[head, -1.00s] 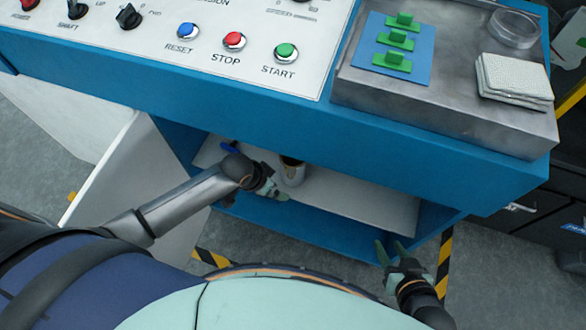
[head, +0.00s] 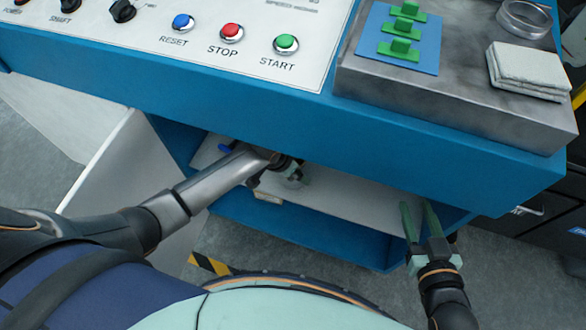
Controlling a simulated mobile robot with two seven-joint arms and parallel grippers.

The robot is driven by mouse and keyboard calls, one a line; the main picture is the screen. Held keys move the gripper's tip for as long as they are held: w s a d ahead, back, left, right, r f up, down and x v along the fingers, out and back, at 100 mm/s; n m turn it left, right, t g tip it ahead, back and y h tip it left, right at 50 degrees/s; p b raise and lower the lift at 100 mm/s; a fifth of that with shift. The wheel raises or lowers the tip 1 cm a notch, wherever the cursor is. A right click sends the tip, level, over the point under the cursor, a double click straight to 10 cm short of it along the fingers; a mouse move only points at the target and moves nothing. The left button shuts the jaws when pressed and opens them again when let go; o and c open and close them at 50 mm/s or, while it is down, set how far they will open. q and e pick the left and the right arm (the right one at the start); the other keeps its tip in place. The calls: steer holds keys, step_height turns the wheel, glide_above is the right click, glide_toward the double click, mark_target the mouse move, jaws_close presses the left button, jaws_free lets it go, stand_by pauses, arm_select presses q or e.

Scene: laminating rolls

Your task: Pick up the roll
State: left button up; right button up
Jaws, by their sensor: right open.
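On the white shelf (head: 350,200) under the blue machine, a pale rounded shape (head: 297,181) shows at my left gripper (head: 290,172). It may be the roll, but the gripper and wrist cover most of it. My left arm reaches in from the left, and its gripper is partly under the machine's front edge. I cannot make out whether its fingers are apart or closed. My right gripper (head: 420,218) is open and empty, its two green fingers pointing up at the right end of the shelf, apart from the pale shape.
The control panel (head: 200,35) with blue, red and green buttons overhangs the shelf. A metal tray (head: 450,105) holds green blocks on a blue mat, folded cloths (head: 528,68) and a clear ring. A white panel (head: 125,185) stands at left. A small blue item (head: 226,148) lies at the shelf's left.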

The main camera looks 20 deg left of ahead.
arm_select(q)
steer(key=c, duration=1.2)
steer(key=shift+c, duration=0.4)
steer(key=shift+r, duration=0.15)
